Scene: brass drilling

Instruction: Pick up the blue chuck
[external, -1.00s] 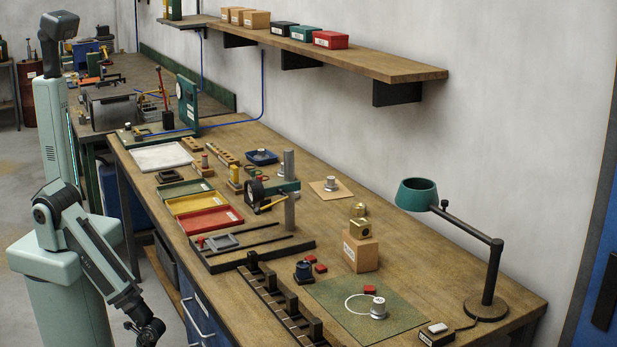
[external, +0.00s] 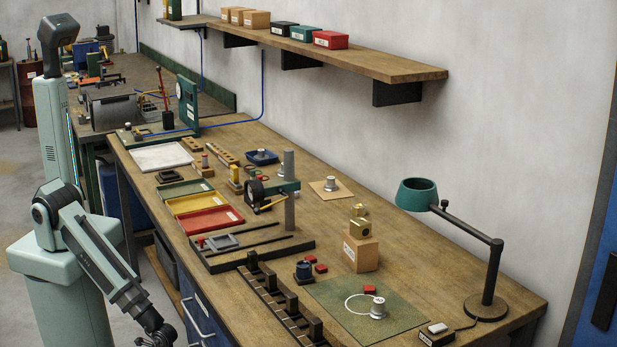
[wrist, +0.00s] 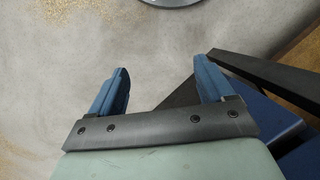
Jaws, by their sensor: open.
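The blue chuck (external: 303,270) looks like a small dark blue cylinder with a darker base. It stands upright on the wooden bench, left of the green mat and next to two small red blocks. My gripper (wrist: 162,72) shows in the wrist view with its two blue fingers spread and nothing between them. It points at the bare floor, low beside the bench and well away from the chuck. In the external view my forearm hangs at the lower left and the fingers are out of frame. The chuck is not in the wrist view.
A dark slotted rail (external: 283,305) runs along the bench's front edge, near the chuck. A cardboard box (external: 360,251) with a brass block stands behind it. The green mat (external: 400,323) bears a silver knob. A lamp (external: 487,306) stands at the right. Blue drawers (external: 196,306) lie below the bench.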

